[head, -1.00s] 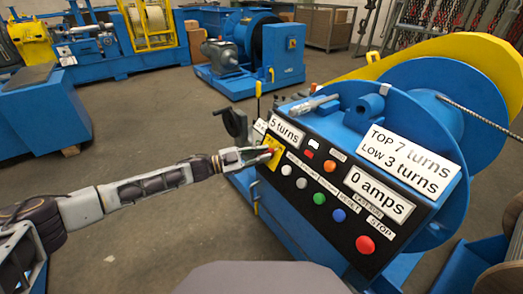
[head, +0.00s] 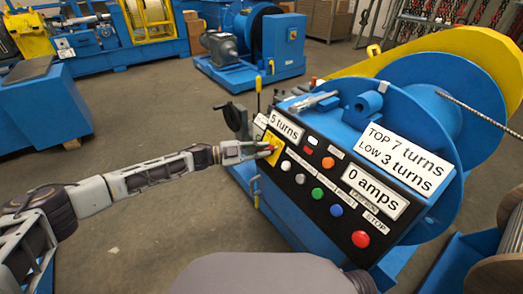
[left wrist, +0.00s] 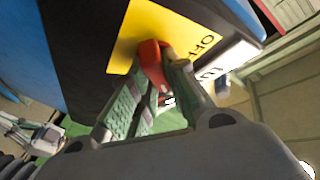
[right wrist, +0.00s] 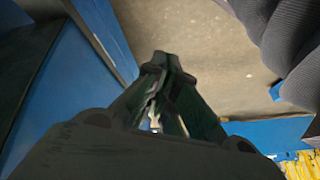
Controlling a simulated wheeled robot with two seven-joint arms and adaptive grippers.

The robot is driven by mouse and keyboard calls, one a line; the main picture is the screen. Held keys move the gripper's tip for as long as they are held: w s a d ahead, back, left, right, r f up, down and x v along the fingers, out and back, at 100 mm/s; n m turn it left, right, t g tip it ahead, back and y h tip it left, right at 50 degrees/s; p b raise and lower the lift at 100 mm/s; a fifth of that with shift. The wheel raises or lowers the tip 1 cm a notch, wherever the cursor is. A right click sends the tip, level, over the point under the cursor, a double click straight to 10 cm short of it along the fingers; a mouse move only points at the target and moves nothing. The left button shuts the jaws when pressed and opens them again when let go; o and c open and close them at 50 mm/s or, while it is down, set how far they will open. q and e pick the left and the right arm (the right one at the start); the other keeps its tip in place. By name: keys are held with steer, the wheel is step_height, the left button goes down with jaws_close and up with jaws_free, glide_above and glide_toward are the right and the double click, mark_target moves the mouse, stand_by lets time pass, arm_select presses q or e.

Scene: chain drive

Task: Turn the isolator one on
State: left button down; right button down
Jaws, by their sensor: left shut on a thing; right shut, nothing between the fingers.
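The isolator is a red knob (left wrist: 150,62) on a yellow plate (left wrist: 185,40) at the left end of the black control panel. In the left wrist view the plate shows the word OFF, and part of the lettering is hidden. My left gripper (head: 265,149) reaches the knob from the left. In the left wrist view its fingers are closed around the red knob. My right gripper (right wrist: 160,65) shows only in the right wrist view, with its fingertips together and nothing between them.
Open floor (head: 180,115) lies to the left. A blue block (head: 40,105) stands at far left.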

arm_select(q)
steer(key=c, duration=1.4)
jaws_free()
steer(key=shift+a, duration=0.2)
steer(key=shift+v, duration=5.85)
steer(key=shift+w, duration=0.15)
